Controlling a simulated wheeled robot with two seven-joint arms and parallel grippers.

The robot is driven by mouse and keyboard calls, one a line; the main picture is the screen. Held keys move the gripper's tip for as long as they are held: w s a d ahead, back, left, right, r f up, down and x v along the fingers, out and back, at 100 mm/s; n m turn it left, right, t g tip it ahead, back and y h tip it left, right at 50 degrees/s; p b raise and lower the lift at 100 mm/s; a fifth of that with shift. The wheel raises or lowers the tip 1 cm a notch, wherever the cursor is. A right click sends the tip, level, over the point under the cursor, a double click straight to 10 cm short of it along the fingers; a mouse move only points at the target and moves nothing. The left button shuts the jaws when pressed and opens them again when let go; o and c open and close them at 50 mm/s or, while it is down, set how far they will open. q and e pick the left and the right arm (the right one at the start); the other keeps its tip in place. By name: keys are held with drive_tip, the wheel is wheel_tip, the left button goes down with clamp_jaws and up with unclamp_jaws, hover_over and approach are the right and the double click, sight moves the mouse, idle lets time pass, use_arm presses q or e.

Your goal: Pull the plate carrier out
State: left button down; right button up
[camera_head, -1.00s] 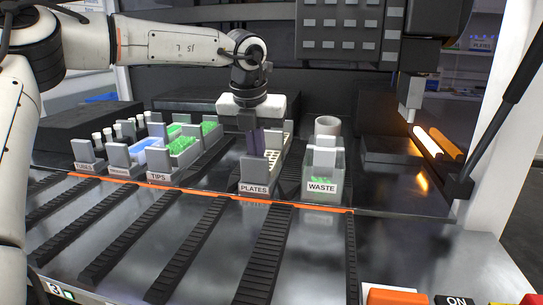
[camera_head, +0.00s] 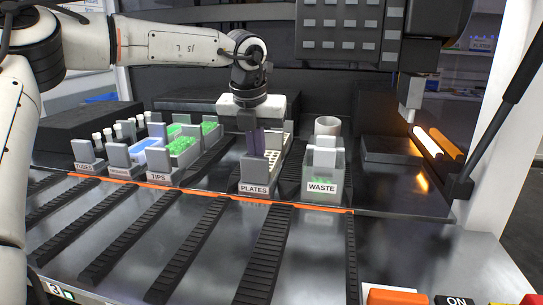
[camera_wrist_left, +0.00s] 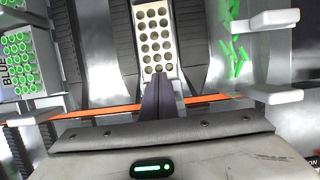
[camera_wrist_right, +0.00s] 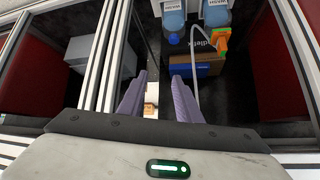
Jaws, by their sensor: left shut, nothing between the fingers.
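The plate carrier (camera_head: 254,188), labelled PLATES, lies on the deck at the centre, with its label tab at the near end. A pale plate with rows of round wells sits in it; this plate (camera_wrist_left: 155,35) also shows in the left wrist view. My left gripper (camera_head: 255,152) points down at the carrier's near end, just behind the label tab. Its purple fingers (camera_wrist_left: 160,90) are together with nothing between them. I cannot tell whether they touch the tab. My right gripper (camera_wrist_right: 158,95) is open and empty, away from the deck.
The TIPS carrier (camera_head: 158,178) and other carriers stand to the left, and the WASTE carrier (camera_head: 322,188) stands close on the right. An orange strip (camera_head: 210,192) crosses the deck's front. Dark ribbed tracks (camera_head: 265,255) run toward me with free deck between them.

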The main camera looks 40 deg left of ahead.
drive_tip(key=shift+w, duration=0.1)
